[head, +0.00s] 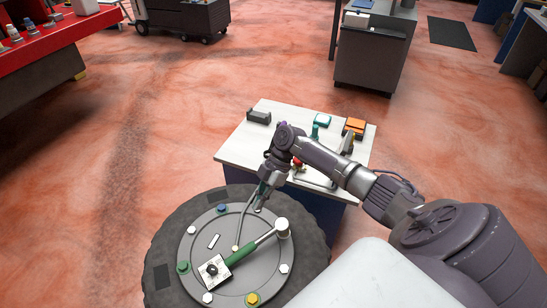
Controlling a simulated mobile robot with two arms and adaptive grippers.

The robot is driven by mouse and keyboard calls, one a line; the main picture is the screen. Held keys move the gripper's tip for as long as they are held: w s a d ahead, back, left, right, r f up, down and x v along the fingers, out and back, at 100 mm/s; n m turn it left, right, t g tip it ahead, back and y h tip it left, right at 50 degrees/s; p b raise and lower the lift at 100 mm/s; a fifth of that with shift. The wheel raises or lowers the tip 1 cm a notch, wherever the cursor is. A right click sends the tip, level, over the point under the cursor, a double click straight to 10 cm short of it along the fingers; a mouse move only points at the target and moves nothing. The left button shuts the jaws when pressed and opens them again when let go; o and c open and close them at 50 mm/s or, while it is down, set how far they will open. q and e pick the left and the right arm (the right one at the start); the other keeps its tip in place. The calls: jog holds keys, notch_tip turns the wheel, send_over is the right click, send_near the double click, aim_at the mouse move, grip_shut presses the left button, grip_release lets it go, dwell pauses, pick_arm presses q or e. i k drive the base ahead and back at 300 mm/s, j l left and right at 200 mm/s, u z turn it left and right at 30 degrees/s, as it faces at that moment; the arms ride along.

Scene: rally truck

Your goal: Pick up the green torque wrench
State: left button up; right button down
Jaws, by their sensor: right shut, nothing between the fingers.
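A tool with a green handle and silver shaft (241,253), which looks like the green torque wrench, lies slanted across a round grey plate (205,237) on a big black tire (313,258). Its pale cylindrical end (282,228) points up and right. The lower left end of its handle is by a white block with a black knob (213,270). My right gripper (260,206) points down over the plate's far rim, shut and empty, apart from the tool. My left gripper is not in view.
A white-topped table (238,146) stands behind the tire, holding a black holder (259,116), an orange box (354,127) and a green item (315,130). My right arm hides part of it. Colored bolts ring the plate. Red floor lies open at left.

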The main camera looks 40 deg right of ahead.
aim_at(281, 224)
jog(key=z, duration=0.85)
